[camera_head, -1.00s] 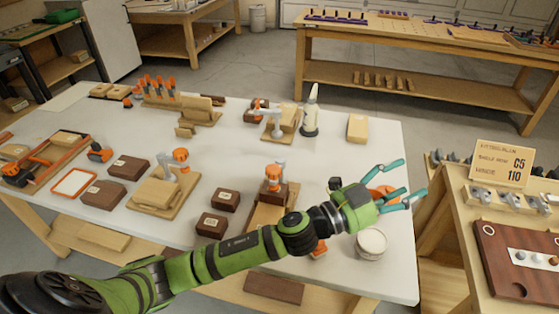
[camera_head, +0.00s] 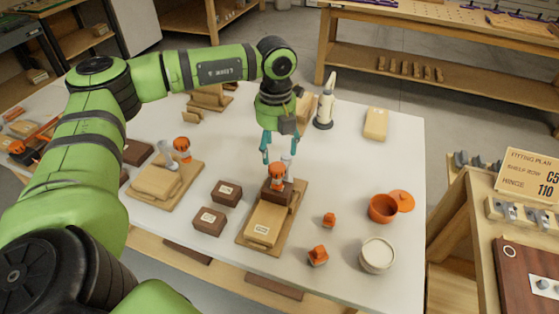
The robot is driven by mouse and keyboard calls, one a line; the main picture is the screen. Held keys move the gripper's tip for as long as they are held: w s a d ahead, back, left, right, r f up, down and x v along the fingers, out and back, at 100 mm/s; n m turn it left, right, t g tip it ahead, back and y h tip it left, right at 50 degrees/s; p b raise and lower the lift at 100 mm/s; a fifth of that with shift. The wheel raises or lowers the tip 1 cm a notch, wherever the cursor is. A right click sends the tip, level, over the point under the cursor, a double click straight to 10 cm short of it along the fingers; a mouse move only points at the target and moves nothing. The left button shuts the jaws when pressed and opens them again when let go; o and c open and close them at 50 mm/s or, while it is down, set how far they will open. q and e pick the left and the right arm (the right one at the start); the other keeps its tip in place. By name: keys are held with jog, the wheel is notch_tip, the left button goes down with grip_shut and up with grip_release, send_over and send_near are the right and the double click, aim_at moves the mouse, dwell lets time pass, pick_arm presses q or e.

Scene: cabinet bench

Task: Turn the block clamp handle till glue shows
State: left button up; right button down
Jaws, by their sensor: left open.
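A block clamp with an orange handle (camera_head: 277,176) stands on a wooden base board (camera_head: 247,239) near the table's middle, with a dark brown block under the handle and a light wood block (camera_head: 265,222) in front. My left gripper (camera_head: 279,158) points down just above and behind the orange handle. Its teal fingers are apart, with no object seen between them; whether they touch the clamp I cannot tell. A second clamp with an orange handle (camera_head: 181,147) stands on a board at the left. I see no glue at the clamp. My right gripper is not in view.
Two dark brown blocks (camera_head: 209,221) sit left of the clamp. An orange pot (camera_head: 382,208), a white tub (camera_head: 377,255) and small orange pieces (camera_head: 318,256) stand at the right. A white bottle (camera_head: 325,105) stands behind. The table (camera_head: 345,165) is clear right of the gripper.

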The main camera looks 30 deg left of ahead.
aim_at(277, 167)
pick_arm(q)
notch_tip(277, 167, down, 5)
jog(key=shift+s+p, duration=0.1)
jog(key=shift+p, duration=0.65)
jog(key=shift+d+f, duration=0.1)
jog(key=shift+f, duration=0.55)
jog(key=c, duration=1.2)
